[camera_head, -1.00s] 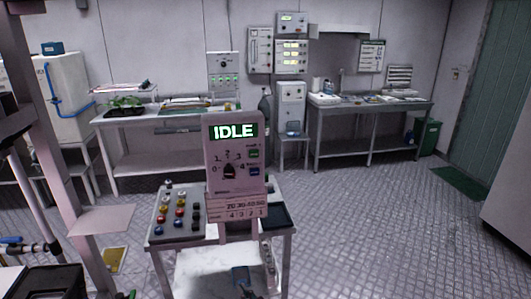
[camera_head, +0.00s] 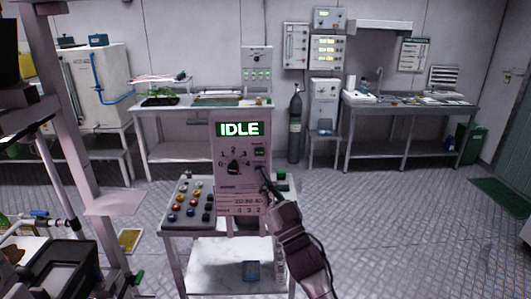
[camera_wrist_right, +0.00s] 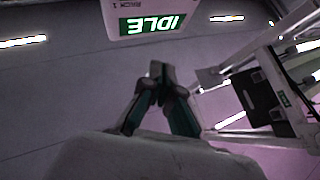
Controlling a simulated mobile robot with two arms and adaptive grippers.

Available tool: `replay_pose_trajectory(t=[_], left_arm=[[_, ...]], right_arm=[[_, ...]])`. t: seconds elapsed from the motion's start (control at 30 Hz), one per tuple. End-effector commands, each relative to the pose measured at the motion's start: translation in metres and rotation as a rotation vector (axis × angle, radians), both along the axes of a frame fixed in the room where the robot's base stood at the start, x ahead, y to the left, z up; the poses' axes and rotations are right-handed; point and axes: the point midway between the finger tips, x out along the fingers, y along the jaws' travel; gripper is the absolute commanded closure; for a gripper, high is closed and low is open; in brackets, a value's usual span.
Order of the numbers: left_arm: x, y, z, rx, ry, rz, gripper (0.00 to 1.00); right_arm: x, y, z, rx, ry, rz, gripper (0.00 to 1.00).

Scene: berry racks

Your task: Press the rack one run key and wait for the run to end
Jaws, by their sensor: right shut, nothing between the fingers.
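The rack one control box (camera_head: 226,195) stands upright on a small table, and its green screen (camera_head: 240,129) reads IDLE. Its face has a black dial (camera_head: 235,167) with numbers around it and a green key (camera_head: 260,152) on the right. A second, bluish key lies lower, partly hidden by my fingertips. My right gripper (camera_head: 266,176) is shut and empty, its tips at the box's lower right face; touching or apart I cannot tell. The wrist view shows its closed fingers (camera_wrist_right: 158,72) below the upside-down IDLE screen (camera_wrist_right: 151,24). My left gripper is not in view.
A sloped panel of coloured buttons (camera_head: 188,204) sits left of the box. A metal frame post (camera_head: 72,150) and a black bin (camera_head: 65,268) stand at the left. Benches (camera_head: 410,104) and a gas cylinder (camera_head: 295,125) line the back wall. The floor at the right is clear.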

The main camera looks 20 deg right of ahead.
Motion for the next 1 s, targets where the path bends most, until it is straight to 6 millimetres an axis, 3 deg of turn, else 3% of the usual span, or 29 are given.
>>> replay_pose_trajectory(t=[0.47,1.0], left_arm=[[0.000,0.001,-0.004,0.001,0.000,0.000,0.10],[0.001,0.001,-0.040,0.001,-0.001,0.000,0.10]], right_arm=[[0.006,-0.002,0.000,0.000,-0.002,-0.001,1.00],[0.072,-0.021,-0.002,0.000,-0.002,-0.001,1.00]])
